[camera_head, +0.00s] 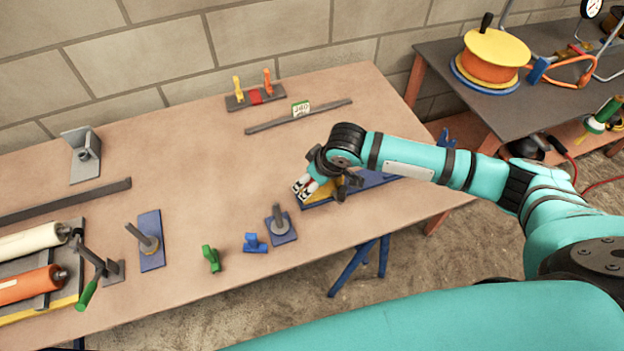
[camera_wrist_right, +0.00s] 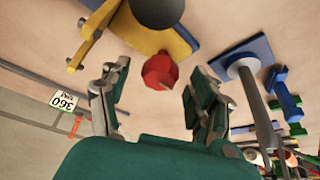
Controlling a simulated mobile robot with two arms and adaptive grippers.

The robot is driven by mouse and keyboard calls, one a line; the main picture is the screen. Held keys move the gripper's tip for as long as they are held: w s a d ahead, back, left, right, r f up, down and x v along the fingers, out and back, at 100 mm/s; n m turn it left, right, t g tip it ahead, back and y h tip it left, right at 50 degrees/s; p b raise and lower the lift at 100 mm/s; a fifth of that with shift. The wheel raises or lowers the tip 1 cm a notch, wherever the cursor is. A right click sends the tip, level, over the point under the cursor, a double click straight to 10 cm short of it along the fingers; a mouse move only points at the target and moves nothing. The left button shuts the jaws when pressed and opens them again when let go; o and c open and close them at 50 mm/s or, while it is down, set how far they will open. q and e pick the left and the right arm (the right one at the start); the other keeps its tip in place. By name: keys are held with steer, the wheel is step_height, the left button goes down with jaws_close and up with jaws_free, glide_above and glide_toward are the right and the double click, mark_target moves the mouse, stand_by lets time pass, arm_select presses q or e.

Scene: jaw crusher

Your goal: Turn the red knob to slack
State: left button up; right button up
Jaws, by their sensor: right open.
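The red knob (camera_wrist_right: 160,72) shows in the right wrist view, beside a yellow plate (camera_wrist_right: 178,42) and a dark round part (camera_wrist_right: 157,8). My right gripper (camera_wrist_right: 157,100) is open, with a finger on either side of the knob in the picture and the knob just beyond the fingertips. I see no contact. In the head view my right gripper (camera_head: 305,188) is over the yellow part (camera_head: 320,192) of a blue-based device (camera_head: 375,180) near the table's right side. The gripper and arm hide the knob there. My left gripper is in neither view.
A blue plate with a grey post (camera_head: 281,225), a blue clamp (camera_head: 254,243) and a green clamp (camera_head: 211,258) stand left of the gripper. A grey bar with a sign (camera_head: 300,108) lies behind. Rollers (camera_head: 30,285) are far left. The table (camera_head: 200,150) is clear in the middle.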

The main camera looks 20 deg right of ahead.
steer(key=shift+w+f, duration=0.1)
steer(key=shift+f, duration=0.15)
steer(key=c, duration=1.2)
